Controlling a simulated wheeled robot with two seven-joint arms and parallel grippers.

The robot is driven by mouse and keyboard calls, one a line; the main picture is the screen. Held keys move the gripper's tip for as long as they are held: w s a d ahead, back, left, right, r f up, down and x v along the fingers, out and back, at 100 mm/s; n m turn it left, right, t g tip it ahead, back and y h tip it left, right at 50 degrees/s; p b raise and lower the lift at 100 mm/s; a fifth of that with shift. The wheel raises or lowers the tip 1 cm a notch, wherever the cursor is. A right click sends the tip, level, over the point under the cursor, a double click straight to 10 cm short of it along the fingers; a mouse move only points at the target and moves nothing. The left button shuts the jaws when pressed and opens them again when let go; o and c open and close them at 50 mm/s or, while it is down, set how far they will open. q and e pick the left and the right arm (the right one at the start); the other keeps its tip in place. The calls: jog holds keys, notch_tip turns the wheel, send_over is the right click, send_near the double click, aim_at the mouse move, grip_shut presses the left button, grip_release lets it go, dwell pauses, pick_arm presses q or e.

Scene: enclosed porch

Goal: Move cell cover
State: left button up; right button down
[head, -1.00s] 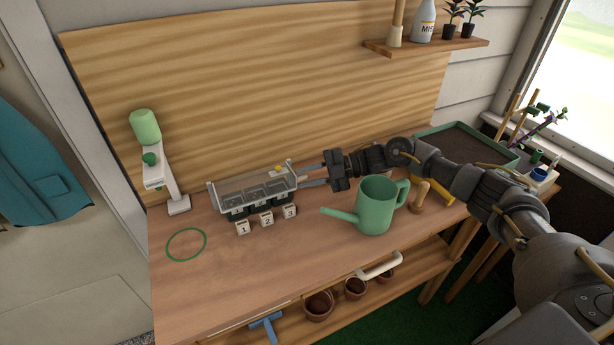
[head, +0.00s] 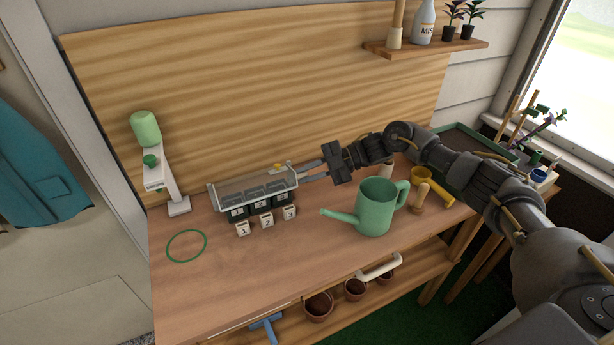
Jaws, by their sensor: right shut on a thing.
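The cell tray (head: 215,200) stands on the workbench, a pale frame with several dark cells (head: 258,200) in it. A clear cover appears to lie over or behind the cells, with a small yellow tab (head: 279,166) at its back right. Its exact edges are hard to tell. Numbered blocks 1 (head: 242,229), 2 (head: 267,222) and 3 (head: 289,213) stand in front of the tray. My right gripper (head: 299,172) reaches in from the right and is shut at the tray's right end, on what appears to be the cover's edge. My left gripper is not in view.
A green watering can (head: 375,207) stands right of the tray, in front of my right arm. A white stand with a green bottle (head: 146,128) is at left. A green ring (head: 186,230) lies front left.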

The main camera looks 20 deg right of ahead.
jog(key=shift+w+r+m+g+b, duration=0.25)
jog(key=shift+r+m+g+b, duration=0.3)
jog(key=shift+r+m+g, duration=0.55)
jog(key=shift+m, duration=0.3)
jog(key=c, duration=1.4)
grip_release()
jog(key=shift+o, duration=0.2)
jog(key=shift+d+r, duration=0.1)
jog(key=shift+d, duration=0.2)
jog(key=b+v, duration=0.3)
jog(key=v, duration=0.4)
jog(key=shift+r, duration=0.15)
